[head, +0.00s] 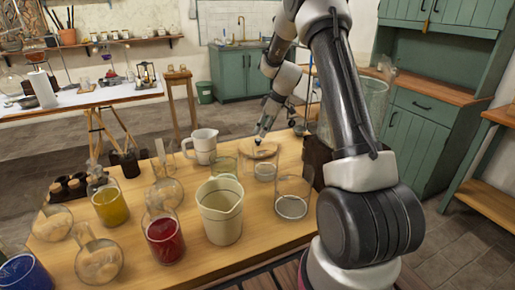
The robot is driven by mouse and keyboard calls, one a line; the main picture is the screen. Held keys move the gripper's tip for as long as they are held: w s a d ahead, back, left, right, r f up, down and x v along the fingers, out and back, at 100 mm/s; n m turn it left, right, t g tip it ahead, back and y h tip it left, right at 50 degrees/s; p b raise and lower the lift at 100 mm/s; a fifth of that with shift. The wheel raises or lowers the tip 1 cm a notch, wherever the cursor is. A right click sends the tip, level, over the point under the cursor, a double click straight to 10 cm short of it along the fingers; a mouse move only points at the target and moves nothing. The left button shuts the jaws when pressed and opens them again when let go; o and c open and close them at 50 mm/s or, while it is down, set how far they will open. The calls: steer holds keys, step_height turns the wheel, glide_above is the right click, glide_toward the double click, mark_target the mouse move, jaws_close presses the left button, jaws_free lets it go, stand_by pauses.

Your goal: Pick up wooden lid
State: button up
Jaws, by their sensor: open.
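The wooden lid (262,153) looks like a flat, round, pale wooden disc. It lies near the far edge of the wooden table, behind the clear glass vessels. My gripper (257,141) points down just above the lid's far left part. Its jaws are open, with nothing visible between them. The view is too small to tell whether the fingertips touch the lid.
Glass beakers (292,206) and a cream jug (221,213) stand in front of the lid. A white mug (203,147) stands to its left. Flasks and jars of yellow and red liquid crowd the table's left half. A dark box stands behind my arm.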

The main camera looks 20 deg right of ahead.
mark_target(258, 139)
steer(key=x, duration=0.5)
steer(key=shift+f, duration=0.35)
jaws_close()
